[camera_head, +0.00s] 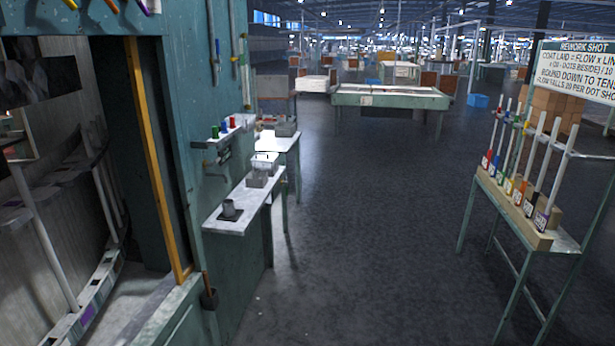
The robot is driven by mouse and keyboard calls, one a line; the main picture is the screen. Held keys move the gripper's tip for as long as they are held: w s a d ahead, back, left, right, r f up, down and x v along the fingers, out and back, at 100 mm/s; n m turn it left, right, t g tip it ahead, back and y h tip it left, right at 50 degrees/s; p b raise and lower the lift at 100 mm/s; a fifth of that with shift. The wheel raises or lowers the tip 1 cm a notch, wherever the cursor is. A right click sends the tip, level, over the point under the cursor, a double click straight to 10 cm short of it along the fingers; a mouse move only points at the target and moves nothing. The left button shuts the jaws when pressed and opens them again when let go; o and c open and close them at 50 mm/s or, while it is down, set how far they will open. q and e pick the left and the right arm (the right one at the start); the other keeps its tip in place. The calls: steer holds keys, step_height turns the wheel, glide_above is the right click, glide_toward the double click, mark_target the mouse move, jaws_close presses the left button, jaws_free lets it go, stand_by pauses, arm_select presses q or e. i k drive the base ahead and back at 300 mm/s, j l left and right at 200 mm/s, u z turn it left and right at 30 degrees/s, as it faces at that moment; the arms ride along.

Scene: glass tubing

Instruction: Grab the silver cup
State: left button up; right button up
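A small silver-grey cup (228,206) stands upright on a dark square pad (230,215). The pad lies near the front end of a narrow white shelf (240,214) fixed along the green wall, left of the picture's middle. Nothing touches the cup and its near side is in plain sight. Neither of my grippers shows in the head view, so I cannot see whether they hold anything.
Grey bins (258,177) sit farther back on the shelf. A small upper ledge (226,134) holds coloured spools. A green-legged rack (520,215) with upright tubes stands at right. Dark floor (370,230) between is clear. A green-framed table (390,97) stands farther back.

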mark_target(228, 205)
steer(key=i+u, duration=0.2)
steer(key=i, duration=0.25)
steer(key=i+l+u, duration=0.15)
steer(key=i, duration=0.3)
steer(key=i+l+u, duration=0.2)
steer(key=i, duration=0.25)
